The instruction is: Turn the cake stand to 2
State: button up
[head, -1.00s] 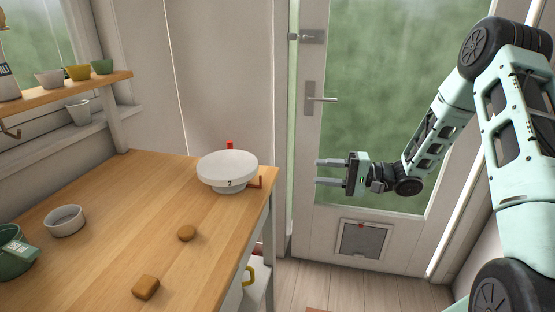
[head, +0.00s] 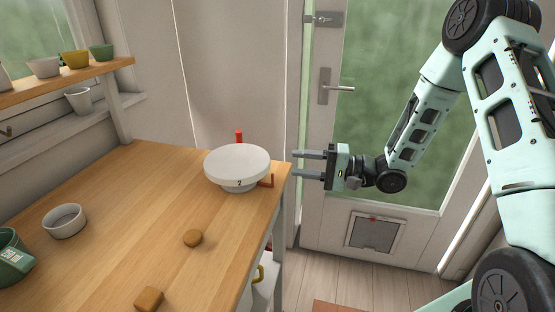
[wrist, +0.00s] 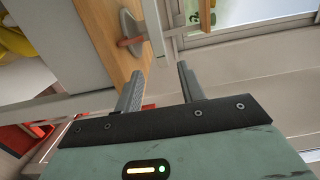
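The white round cake stand (head: 237,162) stands upright at the worktop's far right corner. A small dark mark, perhaps a numeral, shows on its front rim; I cannot read it surely. A red upright peg (head: 239,136) shows behind it, and a reddish-brown bar (head: 266,181) sticks out low at its right. My gripper (head: 297,164) is open and empty, just right of the stand, its fingers pointing left towards it without touching. In the wrist view the two fingers (wrist: 158,80) are apart, with a grey part, likely the stand (wrist: 130,24), and a reddish bar beyond them.
The wooden worktop (head: 130,210) holds a round brown piece (head: 193,238), a square brown piece (head: 149,298), a white bowl (head: 64,220) and a green container (head: 12,262). A shelf with cups (head: 75,59) runs along the left. A glazed door (head: 390,110) stands behind my arm.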

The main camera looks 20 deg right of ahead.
jog(key=x, duration=0.6)
jog(key=shift+w+a, duration=0.1)
jog(key=shift+a, duration=0.15)
jog(key=shift+p, duration=0.3)
grip_shut()
